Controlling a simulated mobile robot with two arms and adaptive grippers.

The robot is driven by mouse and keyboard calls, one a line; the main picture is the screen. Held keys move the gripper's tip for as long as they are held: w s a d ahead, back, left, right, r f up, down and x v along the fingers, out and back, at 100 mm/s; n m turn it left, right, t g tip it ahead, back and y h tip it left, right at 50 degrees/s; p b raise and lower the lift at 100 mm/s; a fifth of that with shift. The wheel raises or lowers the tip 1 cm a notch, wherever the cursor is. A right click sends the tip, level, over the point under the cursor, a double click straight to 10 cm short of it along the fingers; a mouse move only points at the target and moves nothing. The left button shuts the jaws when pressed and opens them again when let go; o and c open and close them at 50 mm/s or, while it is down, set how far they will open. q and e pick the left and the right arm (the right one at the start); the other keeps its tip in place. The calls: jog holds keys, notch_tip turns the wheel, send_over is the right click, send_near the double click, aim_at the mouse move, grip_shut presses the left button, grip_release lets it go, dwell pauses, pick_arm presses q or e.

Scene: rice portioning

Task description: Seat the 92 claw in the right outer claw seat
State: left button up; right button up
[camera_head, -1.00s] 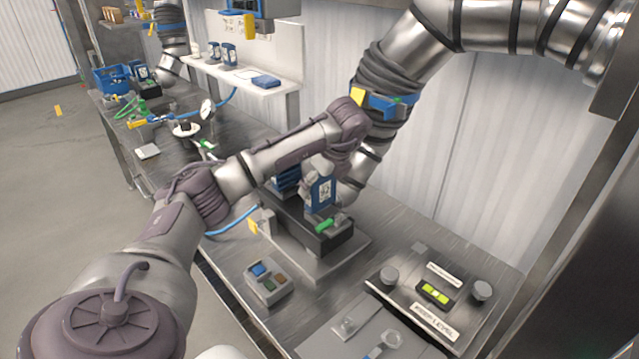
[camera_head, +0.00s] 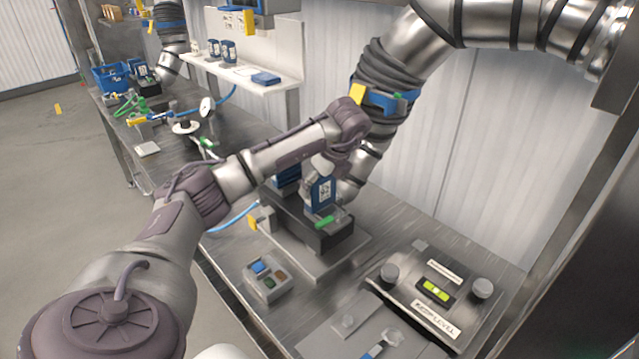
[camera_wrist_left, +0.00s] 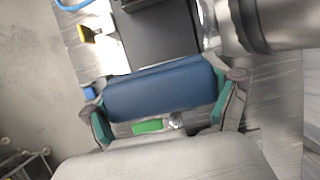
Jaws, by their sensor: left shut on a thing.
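The blue claw (camera_head: 321,196) has a pale label, too small to read surely, and stands upright at the black seat block (camera_head: 327,240). My left gripper (camera_head: 323,168) is shut on it from above. In the left wrist view the blue claw (camera_wrist_left: 162,90) fills the space between the green-padded fingers of the left gripper (camera_wrist_left: 162,98). A green lever (camera_head: 325,222) is on the front of the block, and a green part (camera_wrist_left: 148,127) shows below the claw in the wrist view. The claw's lower end is hidden, so I cannot tell whether it is fully seated. My right gripper is not in view.
A large metal arm (camera_head: 385,85) stands close behind the claw. A small button box (camera_head: 265,279) and a plate with a level gauge (camera_head: 435,291) lie in front. A shelf (camera_head: 245,75) with other blue parts is at the back left.

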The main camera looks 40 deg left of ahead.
pick_arm(q)
jog(key=shift+r, duration=0.1)
jog(key=o, duration=1.5)
jog(key=shift+r+p, duration=2.95)
jog(key=shift+r, duration=1.55)
jog(key=shift+s+f, duration=0.1)
